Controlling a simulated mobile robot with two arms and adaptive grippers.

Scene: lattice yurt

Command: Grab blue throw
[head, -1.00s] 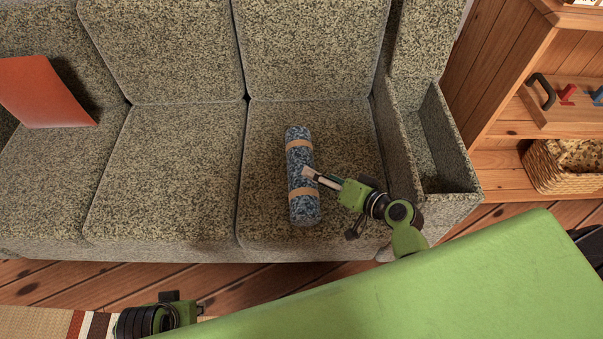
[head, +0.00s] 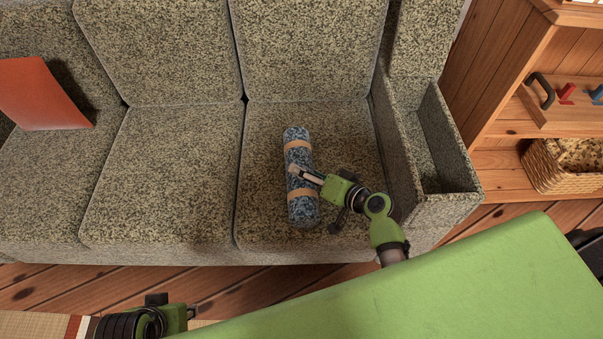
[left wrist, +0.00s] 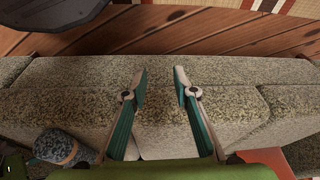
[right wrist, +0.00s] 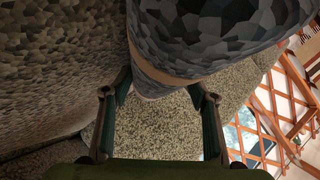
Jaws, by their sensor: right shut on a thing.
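The blue throw (head: 302,208) is a rolled, blue-grey mottled bundle with two tan bands. It lies on the right seat of the sofa in the head view. My right gripper (head: 293,170) reaches it from the right, and its fingers are shut on the middle of the roll. In the right wrist view the throw (right wrist: 200,40) fills the top, with the fingers (right wrist: 165,88) on either side of its lower part. My left gripper (left wrist: 160,75) is open and empty in the left wrist view. The end of the throw (left wrist: 56,146) shows at lower left there.
The speckled grey sofa (head: 175,170) has an open box-like arm (head: 440,150) at its right end. An orange cushion (head: 40,95) sits at left. A wooden shelf with a wicker basket (head: 565,165) stands at right. The middle seat is clear.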

